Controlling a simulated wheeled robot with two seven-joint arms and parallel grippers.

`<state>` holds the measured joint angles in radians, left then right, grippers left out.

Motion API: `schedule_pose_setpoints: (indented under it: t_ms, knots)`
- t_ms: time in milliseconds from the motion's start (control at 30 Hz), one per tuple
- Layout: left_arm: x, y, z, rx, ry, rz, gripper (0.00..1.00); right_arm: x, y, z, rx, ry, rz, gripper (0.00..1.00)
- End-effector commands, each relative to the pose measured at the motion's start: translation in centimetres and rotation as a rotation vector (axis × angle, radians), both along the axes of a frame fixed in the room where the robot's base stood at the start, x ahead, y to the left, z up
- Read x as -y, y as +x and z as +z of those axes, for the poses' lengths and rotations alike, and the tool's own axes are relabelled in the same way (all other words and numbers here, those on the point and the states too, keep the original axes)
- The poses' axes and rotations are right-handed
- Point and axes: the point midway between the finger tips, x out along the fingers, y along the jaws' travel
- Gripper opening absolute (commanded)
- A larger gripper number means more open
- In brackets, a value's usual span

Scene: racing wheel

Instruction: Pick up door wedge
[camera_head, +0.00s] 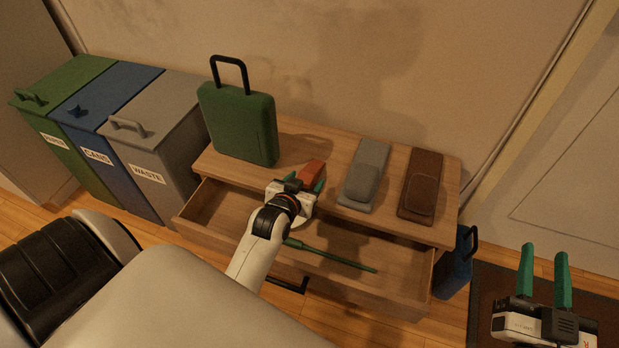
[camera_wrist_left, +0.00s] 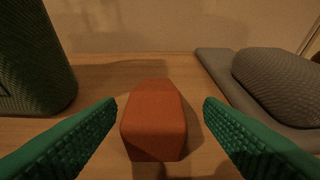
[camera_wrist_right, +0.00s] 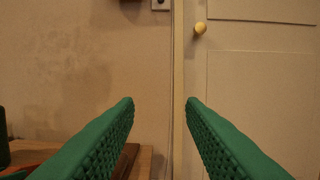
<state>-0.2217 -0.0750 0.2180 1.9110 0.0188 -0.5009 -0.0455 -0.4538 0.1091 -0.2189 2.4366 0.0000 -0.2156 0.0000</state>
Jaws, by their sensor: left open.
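The orange-red door wedge (camera_head: 312,172) lies on the wooden dresser top, between the green suitcase-like box and the grey item. In the left wrist view the wedge (camera_wrist_left: 154,120) sits between my two green fingertips, with a gap on each side. My left gripper (camera_head: 305,184) is open at the wedge, and its hand hides the wedge's near part in the head view. The left fingers also frame it in the left wrist view (camera_wrist_left: 160,108). My right gripper (camera_head: 543,270) is open and empty, to the right of the dresser; its fingers (camera_wrist_right: 160,105) face the wall and door.
The green box (camera_head: 238,122) stands left on the dresser (camera_head: 287,133). A grey item (camera_head: 365,176) and a brown item (camera_head: 421,184) lie right of the wedge. The open drawer (camera_head: 215,208) below holds a green screwdriver-like tool (camera_head: 330,255). Bins (camera_head: 160,140) stand left.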

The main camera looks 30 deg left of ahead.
Motion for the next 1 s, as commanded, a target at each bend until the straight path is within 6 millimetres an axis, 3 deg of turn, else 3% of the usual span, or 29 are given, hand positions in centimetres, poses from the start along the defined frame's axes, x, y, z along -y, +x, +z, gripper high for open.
schedule_pose_setpoints:
  t_ms: [267, 633, 1000]
  knots:
    - [-0.4, 1.1, -0.7, 0.001, 0.001, 0.0, 0.62, -0.2, -0.5, 2.1, 0.154, 0.042, 0.01, 0.36]
    - [-1.3, 4.1, -1.9, 0.001, 0.001, 0.0, 0.62, -0.2, -4.1, 7.5, 0.57, 0.161, 0.032, 0.36]
    - [-1.4, 4.8, -2.0, 0.0, 0.001, 0.0, 0.62, 0.0, -5.2, 8.6, 0.663, 0.189, 0.037, 0.36]
